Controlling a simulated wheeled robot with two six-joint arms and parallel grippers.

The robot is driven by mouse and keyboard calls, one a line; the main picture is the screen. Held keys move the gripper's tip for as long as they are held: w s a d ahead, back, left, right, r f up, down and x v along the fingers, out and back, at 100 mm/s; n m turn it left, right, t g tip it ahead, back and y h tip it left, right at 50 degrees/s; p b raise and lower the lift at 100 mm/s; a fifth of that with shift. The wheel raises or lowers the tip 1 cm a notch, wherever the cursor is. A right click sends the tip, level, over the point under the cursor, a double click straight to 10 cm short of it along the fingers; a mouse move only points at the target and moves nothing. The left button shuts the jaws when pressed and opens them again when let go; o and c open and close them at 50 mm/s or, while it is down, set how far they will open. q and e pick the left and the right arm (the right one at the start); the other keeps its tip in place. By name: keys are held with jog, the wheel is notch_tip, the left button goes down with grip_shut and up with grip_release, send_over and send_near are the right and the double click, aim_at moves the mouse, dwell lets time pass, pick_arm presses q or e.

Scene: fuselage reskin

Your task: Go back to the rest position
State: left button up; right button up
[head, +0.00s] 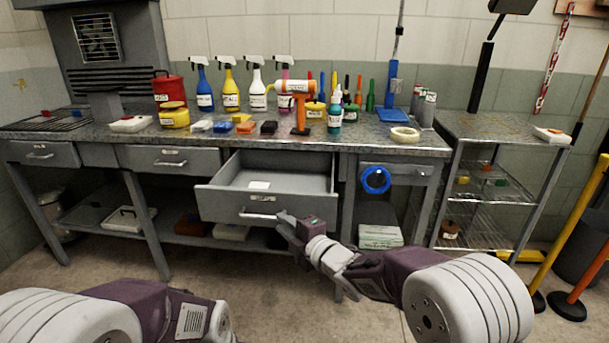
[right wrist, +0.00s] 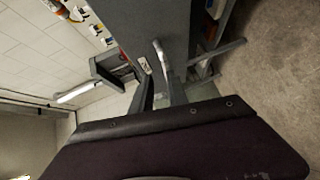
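The grey drawer (head: 225,203) in the middle of the workbench is pulled open. A small white card or label (head: 259,184) shows inside it. My right gripper (head: 276,218) is at the right end of the drawer's bar handle (head: 256,215). In the right wrist view the two fingers (right wrist: 159,94) stand apart with a gap between them, and the handle (right wrist: 160,52) shows just past the tips. I cannot tell whether they touch it. Part of my left arm shows at the lower left of the head view, but its gripper is out of view.
The workbench top (head: 100,135) holds spray bottles, an orange tool (head: 300,105), a red can (head: 168,88) and a tape roll (head: 404,135). A blue ring (head: 376,180) hangs at the right drawer. A wire-shelf cart (head: 490,190) and yellow post (head: 565,225) stand right. Floor in front is clear.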

jog(key=w+d+r+m+t+h, duration=0.15)
jog(key=d+m+h, duration=0.3)
jog(key=d, duration=0.95)
jog(key=s+d+f+m+g+h, duration=0.3)
jog(key=s+d+f+m+h, duration=0.2)
jog(key=s+d+f+m, duration=0.45)
jog(key=s+d+f+m+g+h, duration=0.1)
jog(key=s+d+f+m+g, duration=0.1)
jog(key=s+f+m+g, duration=0.6)
jog(key=s+d+f+m+g, duration=0.2)
jog(key=s+f, duration=0.2)
jog(key=s, duration=0.7)
notch_tip(320, 180, up, 30)
jog(key=p, duration=3)
jog(key=shift+d+r+m, duration=0.15)
jog(key=shift+m, duration=0.25)
